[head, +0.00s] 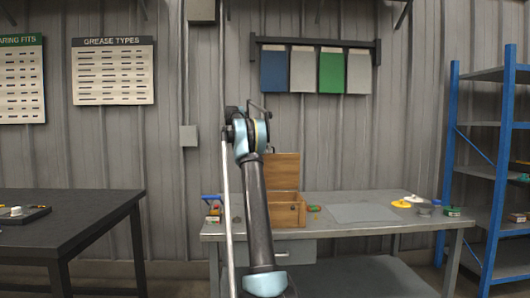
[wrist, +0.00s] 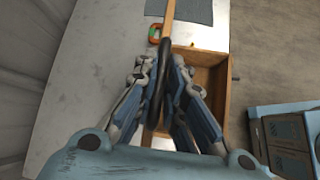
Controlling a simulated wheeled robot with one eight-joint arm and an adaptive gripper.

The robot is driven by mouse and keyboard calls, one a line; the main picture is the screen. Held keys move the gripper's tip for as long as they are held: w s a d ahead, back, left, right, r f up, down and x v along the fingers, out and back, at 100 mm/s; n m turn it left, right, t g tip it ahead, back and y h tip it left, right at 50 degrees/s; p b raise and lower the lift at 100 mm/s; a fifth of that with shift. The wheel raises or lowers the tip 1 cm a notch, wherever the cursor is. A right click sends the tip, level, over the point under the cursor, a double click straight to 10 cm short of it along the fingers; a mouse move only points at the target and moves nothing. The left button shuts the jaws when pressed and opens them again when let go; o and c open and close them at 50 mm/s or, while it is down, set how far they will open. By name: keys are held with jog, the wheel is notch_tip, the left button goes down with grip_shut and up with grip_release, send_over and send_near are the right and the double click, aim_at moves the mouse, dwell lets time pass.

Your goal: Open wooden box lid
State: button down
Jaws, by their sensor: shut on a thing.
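The wooden box (head: 289,214) sits on the grey workbench, and its lid (head: 283,172) stands upright at the back edge. In the wrist view the lid (wrist: 168,14) shows edge-on as a narrow wooden strip, with the open box (wrist: 226,96) to its right. The box interior is partly visible and looks empty there. My gripper (wrist: 162,72) has its fingers on both sides of the lid's edge and is shut on it. The fingers hide the contact and part of the lid. In the head view my arm hides the gripper and the box's left side.
The workbench (head: 350,232) has a grey mat (head: 363,212) right of the box. Further right are a yellow disc (head: 401,204) and small parts. A blue shelf rack (head: 497,170) stands at right, a dark table (head: 75,215) at left. A small orange-green item (wrist: 154,34) lies near the box.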

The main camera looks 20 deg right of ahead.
jog(key=c, duration=1.7)
grip_release()
jog(key=shift+w+a, duration=0.1)
jog(key=shift+a, duration=0.05)
jog(key=v, duration=1.2)
